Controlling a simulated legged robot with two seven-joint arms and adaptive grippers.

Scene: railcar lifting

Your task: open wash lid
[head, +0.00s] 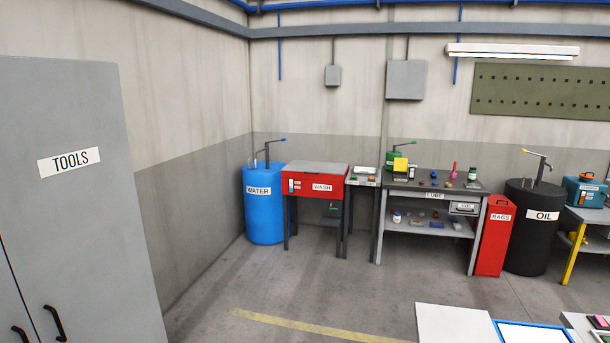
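The red wash station (312,189) stands on dark legs against the back wall, a good way off across the floor. It carries a white "WASH" label on its front. Its grey lid (316,169) lies flat on top and looks closed. Neither of my grippers is in view.
A blue water barrel (264,210) stands left of the wash station. A small side table (363,178) and the lube bench (430,185) stand to its right. A grey tools cabinet (80,190) fills the left. White tabletops (455,324) are at bottom right. The middle floor is clear.

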